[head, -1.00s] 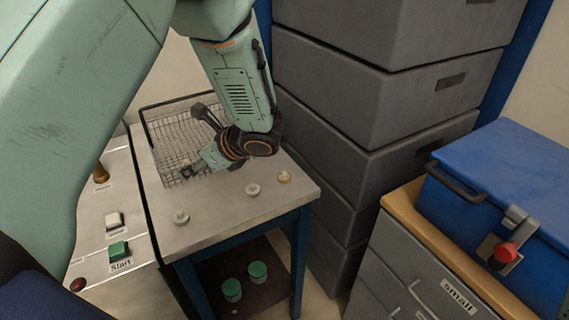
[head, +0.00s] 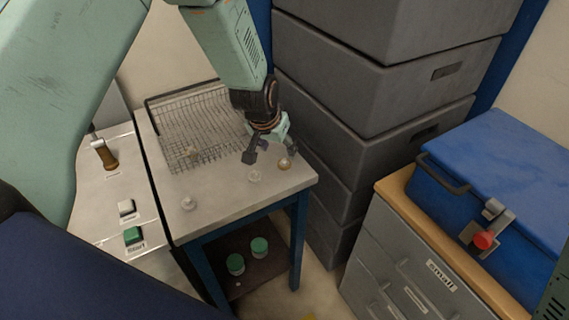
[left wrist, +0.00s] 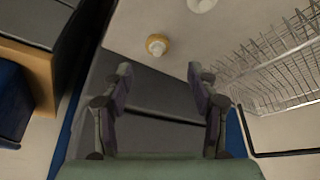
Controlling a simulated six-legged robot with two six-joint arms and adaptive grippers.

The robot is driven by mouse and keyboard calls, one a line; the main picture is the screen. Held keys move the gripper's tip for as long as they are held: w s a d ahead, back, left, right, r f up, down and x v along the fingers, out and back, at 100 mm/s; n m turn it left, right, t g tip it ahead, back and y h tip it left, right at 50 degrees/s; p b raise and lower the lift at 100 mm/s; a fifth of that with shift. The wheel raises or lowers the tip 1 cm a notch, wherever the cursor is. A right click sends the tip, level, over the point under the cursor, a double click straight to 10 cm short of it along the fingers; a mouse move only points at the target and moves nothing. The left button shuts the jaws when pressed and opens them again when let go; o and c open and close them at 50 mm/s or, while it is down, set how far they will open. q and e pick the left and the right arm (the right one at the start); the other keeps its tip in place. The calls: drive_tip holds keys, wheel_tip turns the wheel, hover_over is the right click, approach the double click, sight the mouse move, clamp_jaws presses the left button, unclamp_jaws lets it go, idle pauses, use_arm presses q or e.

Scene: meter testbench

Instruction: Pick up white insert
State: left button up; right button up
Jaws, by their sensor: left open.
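One white insert (head: 254,176) stands on the small table (head: 222,205) near its front right, and another white insert (head: 187,203) stands at the front left. A similar piece with a yellow-orange ring (head: 285,164) is near the right edge. My left gripper (head: 269,155) is open and empty above the right part of the table, close to the ringed piece and the right-hand insert. In the left wrist view the ringed piece (left wrist: 157,45) shows beyond the open fingers (left wrist: 160,72), and a white piece (left wrist: 201,4) is cut by the top edge. My right gripper is out of view.
Stacked grey boxes (head: 370,100) rise close to the right. A panel with buttons (head: 112,190) adjoins the left. Green-lidded jars (head: 236,263) stand on the lower shelf.

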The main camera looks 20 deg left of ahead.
sight(284, 160)
use_arm(q)
drive_tip(key=x, duration=0.7)
drive_tip(key=shift+w+d+f+b, duration=0.15)
drive_tip(key=shift+d+f+b, duration=0.15)
drive_tip(key=shift+b, duration=0.1)
drive_tip(key=shift+a, duration=0.1)
drive_tip(key=shift+c, duration=0.2)
drive_tip(key=shift+r, duration=0.1)
drive_tip(key=shift+c, duration=0.8)
drive_tip(key=c, duration=1)
